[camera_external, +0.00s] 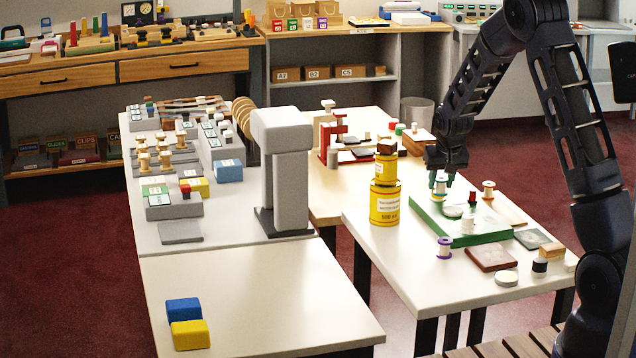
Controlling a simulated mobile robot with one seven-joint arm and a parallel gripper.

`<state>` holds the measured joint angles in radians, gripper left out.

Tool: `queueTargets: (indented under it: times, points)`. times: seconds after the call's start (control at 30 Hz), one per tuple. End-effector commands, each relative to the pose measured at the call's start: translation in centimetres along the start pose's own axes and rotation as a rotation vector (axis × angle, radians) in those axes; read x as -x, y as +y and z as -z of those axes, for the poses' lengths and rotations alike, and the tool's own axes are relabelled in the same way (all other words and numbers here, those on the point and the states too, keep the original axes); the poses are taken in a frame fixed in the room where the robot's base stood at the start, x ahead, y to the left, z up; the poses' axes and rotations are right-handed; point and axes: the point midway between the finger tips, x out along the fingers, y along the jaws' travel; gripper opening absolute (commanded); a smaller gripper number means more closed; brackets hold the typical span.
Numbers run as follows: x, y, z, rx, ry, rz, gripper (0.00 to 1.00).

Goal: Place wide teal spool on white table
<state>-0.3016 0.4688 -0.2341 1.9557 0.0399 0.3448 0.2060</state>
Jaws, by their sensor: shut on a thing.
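My gripper (440,178) points down over the left part of a green-edged tray (468,240) on the right-hand white table (390,254). It is shut on a small pale-flanged spool (440,189). Teal shows around the fingertips, but I cannot tell whether it is the spool or the fingers. Whether the spool touches the tray is also unclear. Another white table (265,300) stands at the front left, with a blue block (183,310) and a yellow block (190,335) on its left part.
Yellow cans (384,205) stand stacked left of the tray. A purple-flanged spool (444,247), a brown-red pad (492,257) and a white disc (506,278) lie in front of it. A tall grey post (285,170) stands behind the front-left table, whose middle and right are clear.

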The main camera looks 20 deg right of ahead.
Motion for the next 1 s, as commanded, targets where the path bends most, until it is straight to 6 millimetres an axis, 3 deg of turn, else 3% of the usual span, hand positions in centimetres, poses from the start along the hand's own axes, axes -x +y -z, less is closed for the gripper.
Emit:
queueTargets:
  times: [0.1,0.2,0.37,0.57,0.67,0.77,1.0]
  points:
    - [0.0,3.5,0.3,-0.087,-0.001,-0.038,0.10]
    - [0.0,5.2,0.4,-0.133,-0.001,-0.056,0.10]
    - [0.1,6.3,0.5,-0.161,-0.001,-0.067,0.10]
    - [0.1,6.1,0.5,-0.158,-0.001,-0.065,0.10]
    - [0.2,4.8,0.5,-0.141,-0.001,-0.058,0.10]
    - [0.5,2.2,0.5,-0.104,0.000,-0.042,0.10]
    - [1.8,-7.7,-0.6,0.041,-0.002,0.018,0.10]
